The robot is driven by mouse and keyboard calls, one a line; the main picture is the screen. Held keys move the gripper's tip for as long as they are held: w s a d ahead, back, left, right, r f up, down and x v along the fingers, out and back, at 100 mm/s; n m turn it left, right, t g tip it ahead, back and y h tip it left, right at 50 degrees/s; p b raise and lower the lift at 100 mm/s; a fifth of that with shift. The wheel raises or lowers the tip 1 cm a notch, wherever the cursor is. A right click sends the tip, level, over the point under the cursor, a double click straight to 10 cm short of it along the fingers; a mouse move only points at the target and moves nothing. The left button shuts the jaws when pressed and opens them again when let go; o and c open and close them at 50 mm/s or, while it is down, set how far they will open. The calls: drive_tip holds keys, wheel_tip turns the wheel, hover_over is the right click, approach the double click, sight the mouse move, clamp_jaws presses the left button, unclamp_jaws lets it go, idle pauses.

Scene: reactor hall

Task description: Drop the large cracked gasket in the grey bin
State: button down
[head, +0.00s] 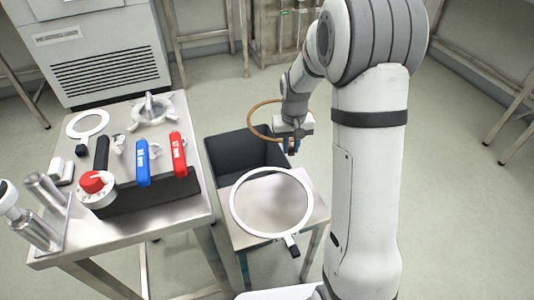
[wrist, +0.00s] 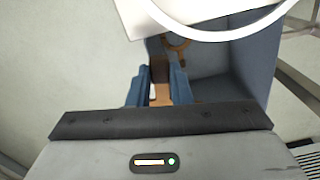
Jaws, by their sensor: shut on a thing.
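My gripper (head: 291,149) is shut on an orange-brown ring gasket (head: 251,113) and holds it above the dark grey bin (head: 228,149). In the wrist view its blue fingers (wrist: 156,92) close on a brown strip of the gasket (wrist: 160,72). The ring stands out to the left of the gripper in the head view. I cannot make out a crack. The bin's inside wall (wrist: 225,88) fills the right of the wrist view. A small brown ring shape (wrist: 179,48) shows beyond the fingers; I cannot tell whether it is a separate piece.

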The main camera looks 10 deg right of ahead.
drive_tip(key=a+f+n+b, duration=0.1)
drive_tip(key=a+f+n, duration=0.1)
drive_tip(key=f, duration=0.1)
drive_tip(key=a+f+n+b, duration=0.2)
drive_tip(key=f, duration=0.2)
drive_tip(key=w+a+f+n+b, duration=0.1)
drive_tip(key=a+f+n+b, duration=0.1)
drive_tip(key=f, duration=0.2)
drive_tip(key=shift+w+a+f, duration=0.1)
drive_tip(key=shift+a+f, duration=0.05)
drive_tip(key=shift+f, duration=0.05)
drive_tip(key=shift+r, duration=0.1)
drive_tip(key=c, duration=1.2)
unclamp_jaws()
drive_tip(key=shift+c, duration=0.2)
wheel_tip(320, 180, up, 6)
drive_tip(key=p, duration=0.4)
